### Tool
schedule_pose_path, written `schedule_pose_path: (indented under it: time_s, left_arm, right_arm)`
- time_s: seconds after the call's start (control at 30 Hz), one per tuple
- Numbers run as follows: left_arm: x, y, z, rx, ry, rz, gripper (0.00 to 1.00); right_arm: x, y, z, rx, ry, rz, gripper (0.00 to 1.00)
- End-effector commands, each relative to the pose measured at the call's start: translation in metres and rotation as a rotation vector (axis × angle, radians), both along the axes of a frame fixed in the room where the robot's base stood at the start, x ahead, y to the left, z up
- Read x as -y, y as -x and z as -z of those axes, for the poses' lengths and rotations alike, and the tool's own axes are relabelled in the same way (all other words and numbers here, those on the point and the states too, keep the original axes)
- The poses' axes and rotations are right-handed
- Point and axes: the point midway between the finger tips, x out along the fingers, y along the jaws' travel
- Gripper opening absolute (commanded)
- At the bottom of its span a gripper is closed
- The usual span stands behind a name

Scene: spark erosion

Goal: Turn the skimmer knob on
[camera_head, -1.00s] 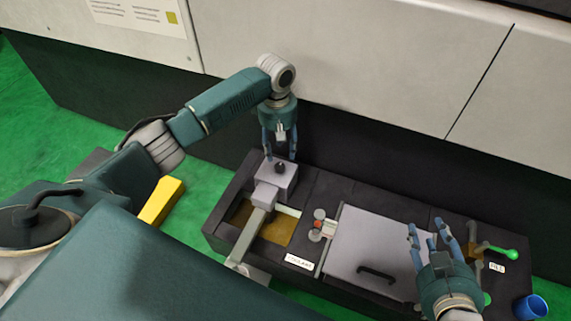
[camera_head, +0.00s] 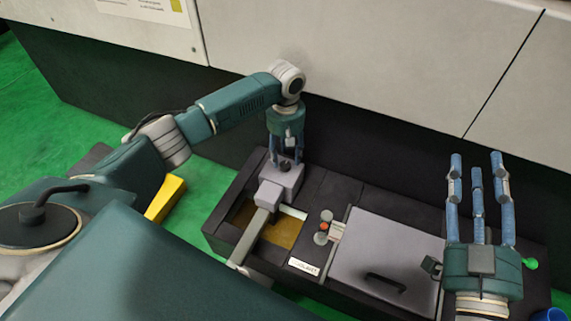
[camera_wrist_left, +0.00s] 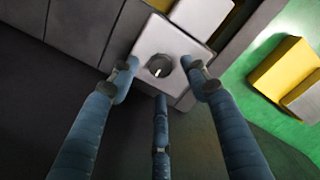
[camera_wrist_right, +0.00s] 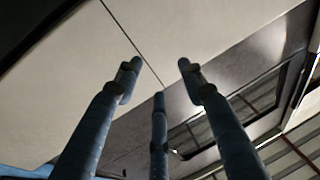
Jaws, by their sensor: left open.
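The skimmer knob (camera_wrist_left: 159,66) is a dark round knob with a light pointer mark, on top of a grey box (camera_wrist_left: 172,43). In the head view the box (camera_head: 283,181) stands at the back left of the dark tank unit, and my fingers partly hide the knob. My left gripper (camera_head: 285,158) points down over the knob. Its fingers are spread around the knob, open, with nothing gripped; contact cannot be told. My right gripper (camera_head: 477,166) is raised over the right end of the unit, fingers apart and empty.
The dark unit has an open brown bath (camera_head: 281,233), a grey lid (camera_head: 385,245) with a black handle, and small red and grey knobs (camera_head: 324,226). A yellow block (camera_head: 166,198) lies on the green floor to the left. A pale machine wall (camera_head: 380,70) rises behind.

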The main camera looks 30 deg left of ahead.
Motion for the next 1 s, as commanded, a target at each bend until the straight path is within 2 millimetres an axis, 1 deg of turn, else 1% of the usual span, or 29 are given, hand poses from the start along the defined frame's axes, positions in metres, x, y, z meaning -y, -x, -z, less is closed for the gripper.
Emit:
schedule_pose_path:
  time_s: [0.03, 0.2, 0.3, 0.4, 0.6, 0.87, 0.9, 0.97, 1.0]
  left_arm:
    - [0.000, 0.001, 0.008, -0.002, -0.001, 0.000, 0.47]
    - [0.000, 0.000, 0.023, 0.000, 0.000, 0.000, 0.47]
    - [0.000, 0.000, 0.030, -0.002, -0.001, 0.000, 0.47]
    - [0.000, 0.000, 0.035, -0.001, 0.000, 0.000, 0.47]
    - [0.000, 0.000, 0.040, 0.000, 0.000, 0.000, 0.47]
    - [0.000, 0.000, 0.040, 0.000, 0.000, 0.000, 0.47]
    - [0.000, 0.000, 0.040, 0.000, 0.000, 0.000, 0.43]
    - [0.000, 0.000, 0.040, 0.000, 0.000, 0.000, 0.31]
    - [0.000, 0.000, 0.040, 0.000, 0.000, 0.000, 0.23]
  right_arm:
    - [-0.001, 0.002, -0.008, 0.046, -0.013, -0.003, 0.40]
    - [-0.002, 0.014, -0.043, 0.202, -0.055, -0.012, 0.40]
    - [-0.002, 0.022, -0.059, 0.278, -0.078, -0.017, 0.40]
    - [-0.001, 0.029, -0.071, 0.338, -0.094, -0.020, 0.40]
    - [-0.001, 0.038, -0.084, 0.398, -0.112, -0.023, 0.40]
    - [0.000, 0.038, -0.085, 0.403, -0.113, -0.023, 0.40]
    - [0.000, 0.038, -0.085, 0.403, -0.113, -0.023, 0.40]
    - [0.000, 0.038, -0.085, 0.403, -0.113, -0.023, 0.40]
    - [-0.001, 0.038, -0.085, 0.402, -0.113, -0.023, 0.40]
